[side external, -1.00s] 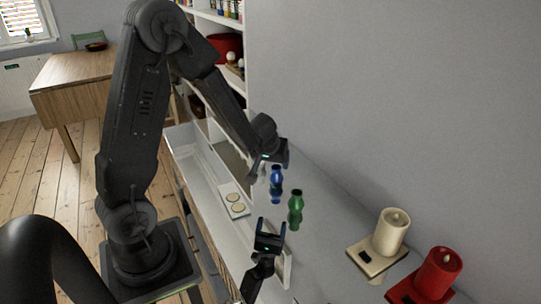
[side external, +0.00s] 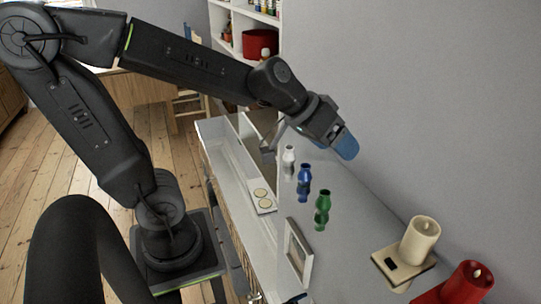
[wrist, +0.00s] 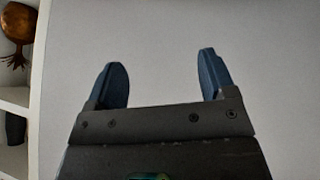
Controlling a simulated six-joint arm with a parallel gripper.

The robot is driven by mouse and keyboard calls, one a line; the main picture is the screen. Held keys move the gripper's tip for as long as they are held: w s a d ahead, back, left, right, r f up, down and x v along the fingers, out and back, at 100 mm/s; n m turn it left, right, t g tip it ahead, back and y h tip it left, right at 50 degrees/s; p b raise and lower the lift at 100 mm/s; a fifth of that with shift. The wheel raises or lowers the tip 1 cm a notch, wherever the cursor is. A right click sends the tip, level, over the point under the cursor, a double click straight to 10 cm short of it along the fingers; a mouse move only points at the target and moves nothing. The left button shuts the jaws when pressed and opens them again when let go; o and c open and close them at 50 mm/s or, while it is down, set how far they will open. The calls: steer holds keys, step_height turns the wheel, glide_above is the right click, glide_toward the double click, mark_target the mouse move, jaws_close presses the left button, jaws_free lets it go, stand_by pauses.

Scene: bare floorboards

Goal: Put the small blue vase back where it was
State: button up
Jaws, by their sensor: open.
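The small blue vase (side external: 304,183) stands upright on the long pale surface, in a row between a white vase (side external: 289,160) and a green vase (side external: 322,210). My gripper (side external: 346,146) is raised above and to the right of the vases in the side view, near the grey wall, and touches none of them. In the wrist view its two blue fingers (wrist: 162,78) are spread wide with nothing between them. No vase shows in the wrist view.
A small tray with two round discs (side external: 262,196) lies left of the vases. A picture frame (side external: 290,253) stands in front. A cream candle (side external: 420,240) and a red candle (side external: 468,284) stand at the lower right. White shelves (side external: 226,22) rise behind.

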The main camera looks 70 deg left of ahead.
steer(key=s+a+m+g+y, duration=0.1)
steer(key=s+g+y, duration=0.1)
steer(key=s, duration=1)
steer(key=shift+s+f+y, duration=0.3)
steer(key=shift+s+y, duration=0.05)
steer(key=shift+y, duration=0.15)
steer(key=shift+o, duration=0.2)
